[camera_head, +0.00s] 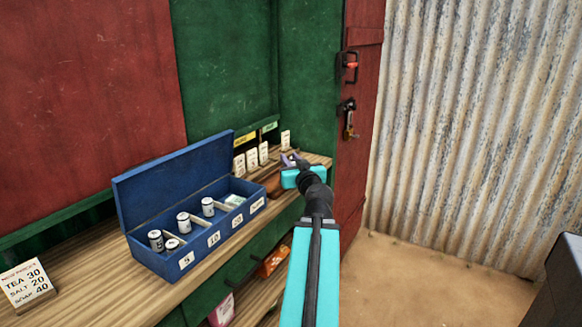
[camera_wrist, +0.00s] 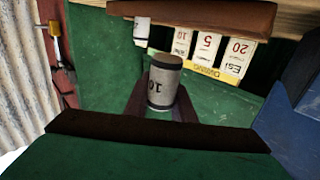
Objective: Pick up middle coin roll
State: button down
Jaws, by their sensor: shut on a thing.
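My gripper (camera_head: 291,160) is at the right end of the wooden counter in the head view, beyond the blue box. In the wrist view my gripper (camera_wrist: 165,100) is shut on a pale coin roll (camera_wrist: 164,80) with a dark band and the mark 10, seen upside down.
White number cards (camera_head: 252,159) stand along the back under a yellow label; they also show in the wrist view (camera_wrist: 205,45). A price card (camera_head: 28,284) stands at the left. A red door (camera_head: 362,120) and corrugated wall (camera_head: 470,130) are at the right.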

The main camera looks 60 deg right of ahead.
aim_at(294, 164)
jog(key=shift+s+a+f+b, duration=0.1)
jog(key=shift+a+f+b, duration=0.05)
jog(key=shift+b, duration=0.7)
jog(key=b+v, duration=0.3)
jog(key=b, duration=0.5)
jog(key=shift+s+a+b, duration=0.35)
jog(key=shift+b, duration=0.4)
jog(key=shift+s+a+r+b, duration=0.2)
jog(key=shift+s+r+b, duration=0.2)
jog(key=shift+s+r, duration=0.1)
